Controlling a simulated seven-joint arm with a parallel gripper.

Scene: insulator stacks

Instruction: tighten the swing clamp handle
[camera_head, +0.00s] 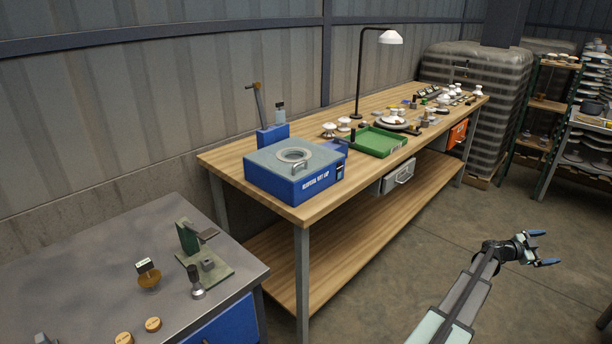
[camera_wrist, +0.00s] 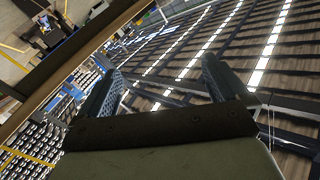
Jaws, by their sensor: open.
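On the grey metal table at the lower left, a small green fixture (camera_head: 188,238) has a flat green base, an upright block and a dark arm sticking out to the right. A dark upright knob (camera_head: 196,283) stands at the front of its base. On the wooden bench, a blue block carries a tilted lever (camera_head: 259,105) with a brown tip. I cannot tell for sure which of these is the swing clamp. My gripper (camera_head: 543,248) is open and empty over the floor at the right, far from both. Its two fingers also show apart in the wrist view (camera_wrist: 160,72).
A blue machine with a round ring (camera_head: 292,158) stands on the wooden bench, beside a green tray (camera_head: 377,142) and a lamp (camera_head: 390,37). Small brown discs (camera_head: 153,324) lie on the grey table (camera_head: 95,270). Shelves stand at the right. The floor (camera_head: 400,245) around my arm is clear.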

